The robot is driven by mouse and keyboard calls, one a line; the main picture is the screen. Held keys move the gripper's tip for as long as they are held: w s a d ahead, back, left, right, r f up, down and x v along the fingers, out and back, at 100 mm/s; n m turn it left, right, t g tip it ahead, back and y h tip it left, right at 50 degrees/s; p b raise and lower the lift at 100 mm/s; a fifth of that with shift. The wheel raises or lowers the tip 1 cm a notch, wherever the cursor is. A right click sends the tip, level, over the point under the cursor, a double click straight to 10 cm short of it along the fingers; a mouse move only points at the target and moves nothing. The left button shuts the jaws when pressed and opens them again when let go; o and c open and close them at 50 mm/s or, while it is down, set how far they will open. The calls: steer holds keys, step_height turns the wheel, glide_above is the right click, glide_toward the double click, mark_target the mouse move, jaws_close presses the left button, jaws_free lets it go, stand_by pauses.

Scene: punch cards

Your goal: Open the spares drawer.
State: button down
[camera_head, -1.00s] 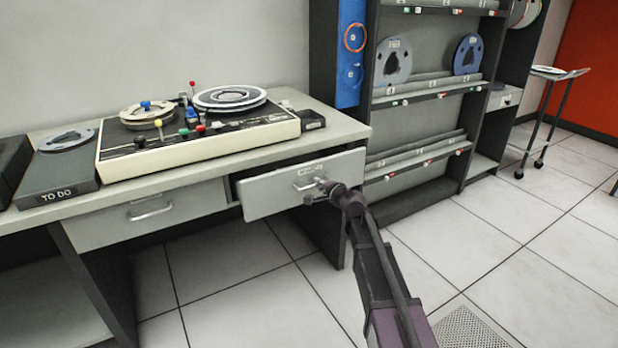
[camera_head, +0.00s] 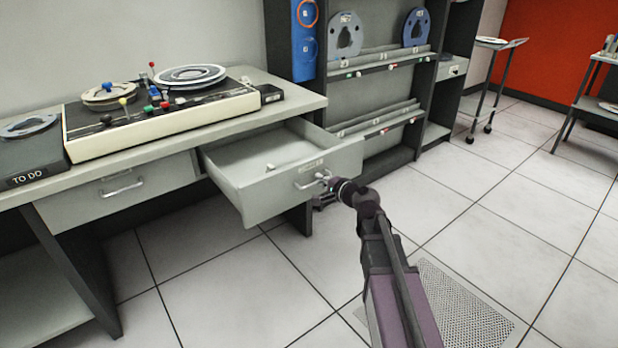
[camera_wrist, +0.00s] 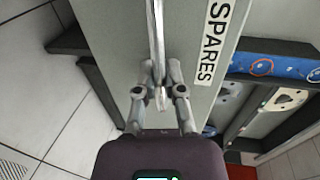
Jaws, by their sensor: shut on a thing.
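The spares drawer (camera_head: 300,190) is the right-hand drawer under the desk and stands well out from it. A small pale item (camera_head: 270,167) lies inside it. Its front (camera_wrist: 195,25) fills the middle of the wrist view, with the label SPARES (camera_wrist: 214,40) right of the handle. My gripper (camera_head: 324,179) is at the drawer front. In the wrist view my gripper (camera_wrist: 160,98) has its fingers closed around the metal bar handle (camera_wrist: 158,40). The drawer's inside is hidden in the wrist view.
A closed drawer (camera_head: 122,188) sits to the left under the desk (camera_head: 300,100). A tape deck (camera_head: 165,120) and a TO DO tray (camera_head: 30,175) stand on top. A dark shelf rack (camera_head: 375,100) is behind on the right. Tiled floor (camera_head: 470,230) is open at right.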

steer(key=shift+s+d, duration=0.15)
steer(key=shift+d, duration=0.1)
steer(key=c, duration=0.7)
jaws_free()
steer(key=shift+s, duration=0.1)
